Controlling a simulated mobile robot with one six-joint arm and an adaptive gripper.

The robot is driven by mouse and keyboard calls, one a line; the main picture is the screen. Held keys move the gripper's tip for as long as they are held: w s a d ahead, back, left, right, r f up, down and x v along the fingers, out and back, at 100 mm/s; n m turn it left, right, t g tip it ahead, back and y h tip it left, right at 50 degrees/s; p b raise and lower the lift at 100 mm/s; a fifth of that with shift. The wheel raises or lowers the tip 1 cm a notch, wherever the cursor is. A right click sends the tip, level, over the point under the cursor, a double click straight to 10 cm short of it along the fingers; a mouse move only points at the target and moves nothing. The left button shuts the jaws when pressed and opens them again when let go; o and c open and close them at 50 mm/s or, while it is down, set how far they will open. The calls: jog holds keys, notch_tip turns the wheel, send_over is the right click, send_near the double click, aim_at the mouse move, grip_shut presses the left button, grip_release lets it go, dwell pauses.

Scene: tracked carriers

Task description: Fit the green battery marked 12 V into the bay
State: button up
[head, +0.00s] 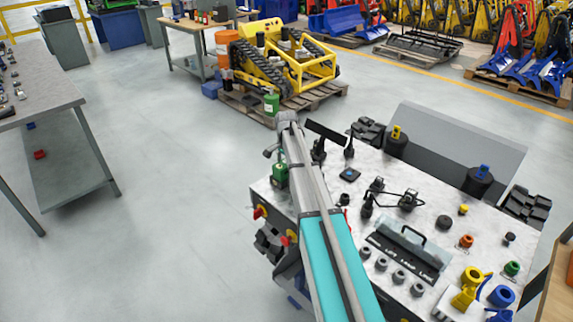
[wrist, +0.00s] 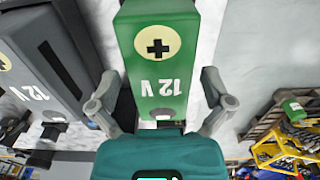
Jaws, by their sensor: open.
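The green battery (wrist: 160,60), with a plus sign in a cream circle and "12 V", fills the middle of the wrist view. My gripper (wrist: 163,100) is open, with one finger at each side of the battery's lower part; whether either touches it I cannot tell. In the head view the green battery (head: 280,176) shows at the left edge of the carrier's top, just below my gripper (head: 272,152). A grey battery (wrist: 45,65), also marked 12 V, stands at the left in the wrist view. I cannot make out the bay in either view.
The carrier's light top (head: 425,212) holds knobs, cables, a lift-lock panel (head: 405,250) and coloured fittings. My arm hides part of it. A grey table (head: 45,85) stands at the left. A yellow tracked machine (head: 285,60) sits on a pallet behind. The floor between is clear.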

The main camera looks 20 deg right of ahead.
jog(key=shift+r, duration=0.15)
notch_tip(320, 180, up, 10)
jog(key=p, duration=0.9)
jog(key=shift+f+p, duration=0.25)
jog(key=shift+p, duration=0.15)
jog(key=shift+d, duration=0.1)
dwell(0.7)
jog(key=s+a+n, duration=0.4)
jog(key=s+a, duration=0.1)
jog(key=s, duration=0.4)
jog(key=s+a+n, duration=0.5)
jog(key=s+a, duration=0.1)
jog(key=s, duration=0.4)
jog(key=s+a+n, duration=0.4)
jog(key=s+a, duration=0.2)
jog(key=s, duration=0.3)
jog(key=shift+s+a, duration=0.25)
jog(key=shift+s, duration=0.05)
